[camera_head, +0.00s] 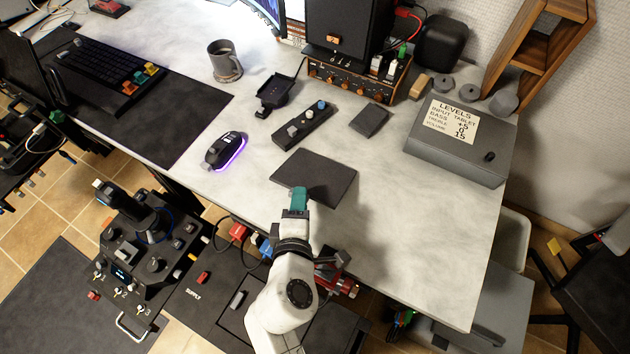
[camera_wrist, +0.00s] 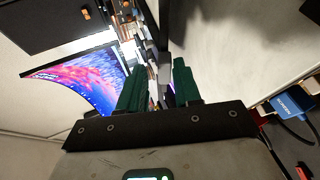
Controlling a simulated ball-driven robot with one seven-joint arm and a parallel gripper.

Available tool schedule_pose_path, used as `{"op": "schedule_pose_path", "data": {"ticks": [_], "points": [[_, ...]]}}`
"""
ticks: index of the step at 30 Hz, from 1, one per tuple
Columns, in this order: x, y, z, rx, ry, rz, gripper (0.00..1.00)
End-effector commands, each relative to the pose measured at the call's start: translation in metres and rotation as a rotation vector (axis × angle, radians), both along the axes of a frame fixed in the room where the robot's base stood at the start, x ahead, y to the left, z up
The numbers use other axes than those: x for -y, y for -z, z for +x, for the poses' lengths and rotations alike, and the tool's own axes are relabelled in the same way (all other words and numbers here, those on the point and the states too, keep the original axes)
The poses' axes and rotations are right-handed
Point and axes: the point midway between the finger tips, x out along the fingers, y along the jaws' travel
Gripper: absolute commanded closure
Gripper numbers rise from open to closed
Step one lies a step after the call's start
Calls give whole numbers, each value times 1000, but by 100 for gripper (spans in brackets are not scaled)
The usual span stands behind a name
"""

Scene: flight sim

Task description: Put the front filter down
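The front filter (camera_head: 316,175) looks like a thin, dark, square panel, seen above the pale table in the head view. My gripper (camera_head: 299,197), with green fingers, is at its near left edge. In the wrist view the panel shows nearly edge-on as a dark strip (camera_wrist: 161,35) running up between the fingers (camera_wrist: 160,92), which appear closed on it. A shadow on the table to its right suggests that it is held above the surface. The exact contact is hard to see.
The pale table (camera_head: 420,240) is clear to the right of the panel. A mouse (camera_head: 226,150), a small switch strip (camera_head: 302,125), a small dark square (camera_head: 370,120) and a grey box with a LEVELS label (camera_head: 458,150) lie around. A mug (camera_head: 224,62) stands further back.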

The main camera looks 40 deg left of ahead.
Motion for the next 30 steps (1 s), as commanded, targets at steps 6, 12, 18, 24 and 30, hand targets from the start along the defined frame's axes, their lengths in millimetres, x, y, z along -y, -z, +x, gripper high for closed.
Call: {"op": "schedule_pose_path", "data": {"ticks": [6,12,18,24,30], "points": [[14,-9,-17,-1,0,-2,67],[27,-17,-33,-1,1,-2,67],[39,-24,-48,-2,0,-1,67],[45,-28,-57,0,0,0,67],[46,-28,-57,0,0,0,67]]}}
